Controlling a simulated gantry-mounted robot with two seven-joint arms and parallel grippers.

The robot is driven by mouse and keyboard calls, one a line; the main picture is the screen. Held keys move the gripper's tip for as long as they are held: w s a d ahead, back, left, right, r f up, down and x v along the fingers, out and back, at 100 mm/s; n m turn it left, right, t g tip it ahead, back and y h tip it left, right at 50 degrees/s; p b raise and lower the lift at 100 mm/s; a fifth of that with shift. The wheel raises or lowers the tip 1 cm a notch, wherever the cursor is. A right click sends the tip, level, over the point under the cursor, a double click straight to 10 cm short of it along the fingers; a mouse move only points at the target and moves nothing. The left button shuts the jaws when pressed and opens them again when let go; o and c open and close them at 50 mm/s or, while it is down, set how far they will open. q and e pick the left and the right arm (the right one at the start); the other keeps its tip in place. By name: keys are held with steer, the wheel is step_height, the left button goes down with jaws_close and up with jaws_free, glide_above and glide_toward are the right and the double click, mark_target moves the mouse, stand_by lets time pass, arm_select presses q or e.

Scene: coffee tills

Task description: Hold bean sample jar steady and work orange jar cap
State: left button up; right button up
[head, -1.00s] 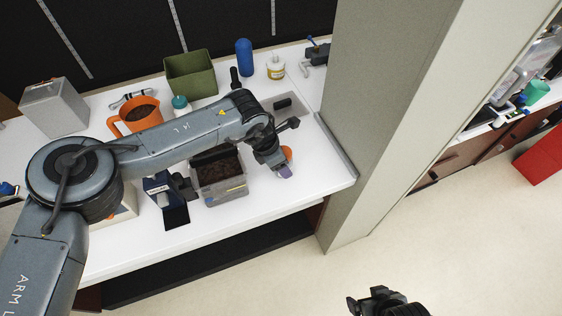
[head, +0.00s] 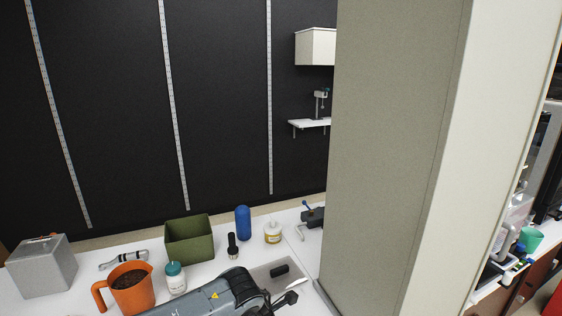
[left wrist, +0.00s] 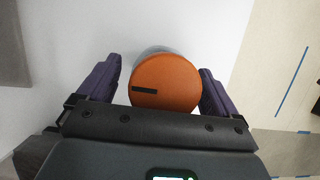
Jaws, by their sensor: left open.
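The orange jar cap (left wrist: 166,83) is in the left wrist view, seen from above, round with a short dark slot on its face. A little of the pale jar body (left wrist: 155,50) shows behind its rim; the rest of the jar is hidden under the cap. My left gripper (left wrist: 160,72) is open, with a purple finger on each side of the cap and small gaps between. In the head view only my left arm shows at the bottom edge; the cap and jar are out of frame there. My right gripper is not in view.
On the white counter are an orange pitcher (head: 131,292) of dark beans, a teal-lidded jar (head: 176,285), a green bin (head: 190,243), a blue cylinder (head: 243,222) and a yellow-labelled jar (head: 272,235). A wide grey pillar (head: 395,150) stands at the right.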

arm_select(q)
steer(key=v, duration=1.1)
steer(key=shift+r, duration=0.35)
steer(key=shift+s, duration=0.15)
